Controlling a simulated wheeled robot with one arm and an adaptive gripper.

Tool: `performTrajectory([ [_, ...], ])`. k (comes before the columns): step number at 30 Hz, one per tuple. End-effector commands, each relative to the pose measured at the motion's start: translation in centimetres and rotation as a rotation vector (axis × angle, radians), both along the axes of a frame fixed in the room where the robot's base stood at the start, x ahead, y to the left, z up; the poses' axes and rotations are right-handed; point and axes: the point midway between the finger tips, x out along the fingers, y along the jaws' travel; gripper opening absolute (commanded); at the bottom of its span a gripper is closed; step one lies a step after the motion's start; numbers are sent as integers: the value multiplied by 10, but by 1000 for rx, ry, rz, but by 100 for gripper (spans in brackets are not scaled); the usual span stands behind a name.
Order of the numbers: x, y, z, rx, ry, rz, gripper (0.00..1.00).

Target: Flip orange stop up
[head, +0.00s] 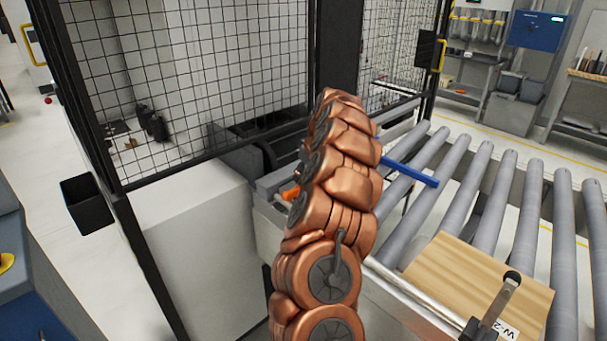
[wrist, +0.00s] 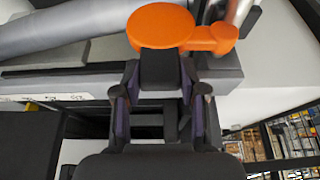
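The orange stop (wrist: 160,25) fills the top middle of the wrist view, with a rounded wide end at the left and a narrower arm reaching right to a metal post. In the head view a small part of the orange stop (head: 290,192) shows at the left edge of my copper-coloured arm, which hides the rest. My gripper (wrist: 160,76) is just below the stop in the wrist view, its two dark fingers spread apart. A dark block lies between the fingertips, under the orange part; whether they touch it I cannot tell. The gripper is hidden in the head view.
A roller conveyor (head: 465,190) runs at the right, with a blue bar (head: 410,172) over it. A wooden board (head: 480,275) lies on its near rollers. A black mesh fence (head: 190,90) and a white cabinet (head: 195,255) stand at the left.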

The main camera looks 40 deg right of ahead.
Motion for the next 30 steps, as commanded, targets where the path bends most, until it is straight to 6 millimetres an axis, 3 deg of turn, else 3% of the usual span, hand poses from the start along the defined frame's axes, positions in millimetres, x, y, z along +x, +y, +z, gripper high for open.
performTrajectory([
  [1,0,0,0,0,0,0,33],
  [11,0,0,0,0,0,0,0],
  [30,-8,-4,1,-60,0,-14,0],
])
